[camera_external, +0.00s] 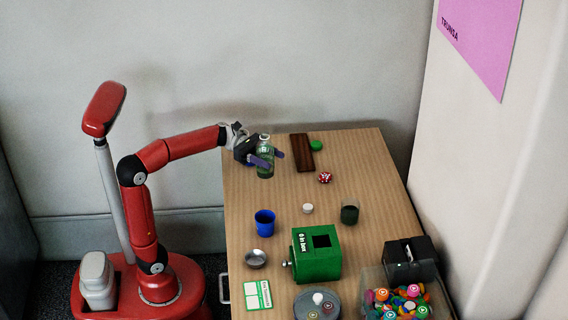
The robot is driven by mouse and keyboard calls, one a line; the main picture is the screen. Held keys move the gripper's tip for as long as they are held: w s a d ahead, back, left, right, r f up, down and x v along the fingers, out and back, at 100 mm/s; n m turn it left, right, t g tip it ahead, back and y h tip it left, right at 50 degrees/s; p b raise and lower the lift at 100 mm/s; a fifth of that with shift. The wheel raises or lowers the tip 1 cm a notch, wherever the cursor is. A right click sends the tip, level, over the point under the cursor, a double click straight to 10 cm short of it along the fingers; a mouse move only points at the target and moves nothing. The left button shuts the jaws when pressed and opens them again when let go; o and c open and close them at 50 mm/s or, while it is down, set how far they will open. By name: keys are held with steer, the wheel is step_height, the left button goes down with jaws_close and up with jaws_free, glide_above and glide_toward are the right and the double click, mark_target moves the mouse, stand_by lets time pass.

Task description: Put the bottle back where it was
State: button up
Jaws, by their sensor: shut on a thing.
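My gripper (266,160) is at the far left part of the wooden table (370,175). It is shut on a green glass bottle (265,171), which is upright between the fingers. The fingers partly hide the bottle's middle. I cannot tell whether the bottle's base touches the table or hangs just above it.
A brown wooden block (302,153), a green ball (316,145) and a red die (325,178) lie right of the bottle. A blue cup (264,223), white round piece (307,208), dark green cup (349,214), metal bowl (256,259) and green box (317,263) stand nearer.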

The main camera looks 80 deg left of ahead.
mark_target(272, 172)
steer(key=shift+f, duration=2.8)
steer(key=shift+f+b, duration=0.15)
steer(key=shift+b, duration=0.35)
steer(key=o, duration=1.1)
steer(key=shift+s+a+r+p, duration=0.1)
steer(key=shift+a+r+p, duration=0.1)
steer(key=shift+p, duration=0.15)
steer(key=b+v, duration=0.1)
steer(key=v, duration=1)
steer(key=shift+s+a, duration=0.2)
steer(key=shift+s, duration=0.1)
